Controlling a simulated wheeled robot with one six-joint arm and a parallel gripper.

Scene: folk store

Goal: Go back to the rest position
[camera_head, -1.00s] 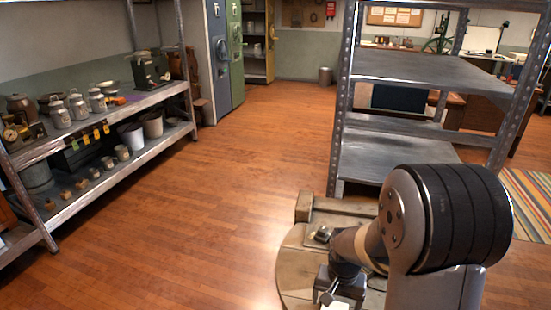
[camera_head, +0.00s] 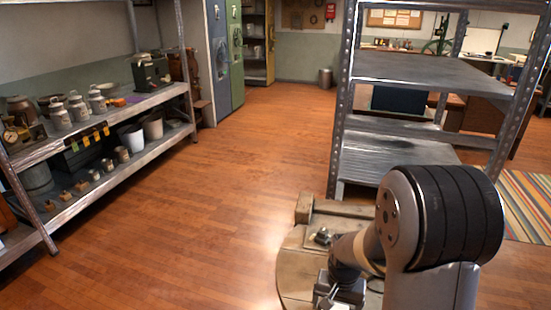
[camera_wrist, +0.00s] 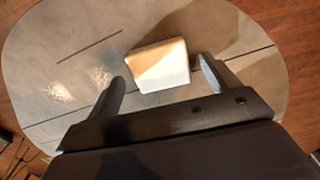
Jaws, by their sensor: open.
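My gripper (camera_wrist: 164,82) is open in the wrist view, its two dark fingers apart. A pale, block-like object (camera_wrist: 160,66) with a lit white face shows between and beyond the fingers. I cannot tell whether it touches them. It lies over a round, worn wooden top (camera_wrist: 50,60) with dark seams. In the head view my gripper (camera_head: 338,290) is low at the bottom edge, folded down beside my arm. The same round wooden top (camera_head: 295,265) shows under it. The fingertips are hidden in the head view.
A metal shelf (camera_head: 160,90) with pots, cans and mugs stands along the left wall. A rack with nearly bare shelves (camera_head: 420,72) stands ahead on the right. A striped rug (camera_head: 525,205) lies at the far right. The wooden floor (camera_head: 230,150) between is clear.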

